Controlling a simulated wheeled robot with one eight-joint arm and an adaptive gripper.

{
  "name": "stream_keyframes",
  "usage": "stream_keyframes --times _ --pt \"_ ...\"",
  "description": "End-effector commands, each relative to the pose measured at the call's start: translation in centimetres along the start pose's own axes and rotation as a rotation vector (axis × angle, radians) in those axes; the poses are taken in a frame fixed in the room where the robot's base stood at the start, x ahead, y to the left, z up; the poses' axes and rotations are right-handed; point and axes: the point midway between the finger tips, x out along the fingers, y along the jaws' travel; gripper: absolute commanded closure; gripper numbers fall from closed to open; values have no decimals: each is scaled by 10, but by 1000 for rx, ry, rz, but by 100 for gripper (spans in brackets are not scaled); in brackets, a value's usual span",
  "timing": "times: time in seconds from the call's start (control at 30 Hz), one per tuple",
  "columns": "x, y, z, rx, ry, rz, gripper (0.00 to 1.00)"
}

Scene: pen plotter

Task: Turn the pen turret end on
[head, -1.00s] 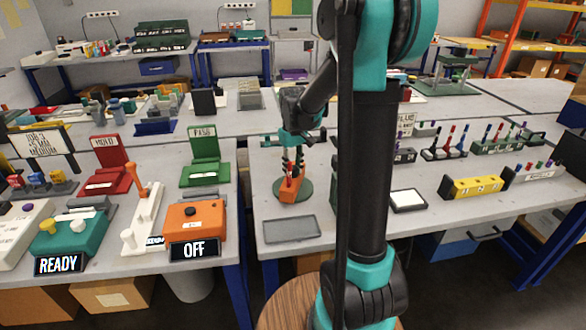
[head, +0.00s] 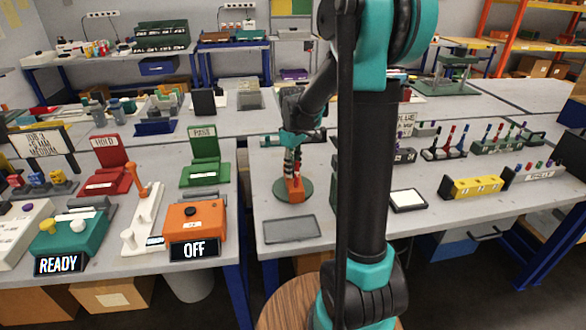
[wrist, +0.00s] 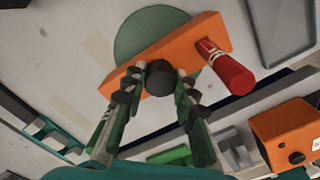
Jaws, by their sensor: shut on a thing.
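The pen turret is an orange bar (head: 295,190) (wrist: 130,69) on a round green base (head: 279,191) (wrist: 150,28). A black knob (wrist: 160,77) stands at the middle of the bar. A red pen (wrist: 230,74) sticks up from the bar's right end in the wrist view. A green and white pen (wrist: 100,132) shows at the left, partly behind a finger. My gripper (head: 292,172) (wrist: 160,88) is over the turret from above, with its fingers closed on both sides of the knob. In the head view the bar points nearly toward the camera, and the fingers hide its far part.
A grey tray (head: 291,229) lies on the table in front of the turret. An orange box (head: 195,217) with an OFF display (head: 194,249) stands on the left table, across a gap.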

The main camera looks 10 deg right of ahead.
Motion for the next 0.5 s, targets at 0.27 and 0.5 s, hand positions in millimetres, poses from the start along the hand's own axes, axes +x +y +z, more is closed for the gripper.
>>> stream_keyframes --times 0.27,0.5 --pt "0 0 0 -26 1 1 100" --pt "0 0 0 -28 1 1 100"
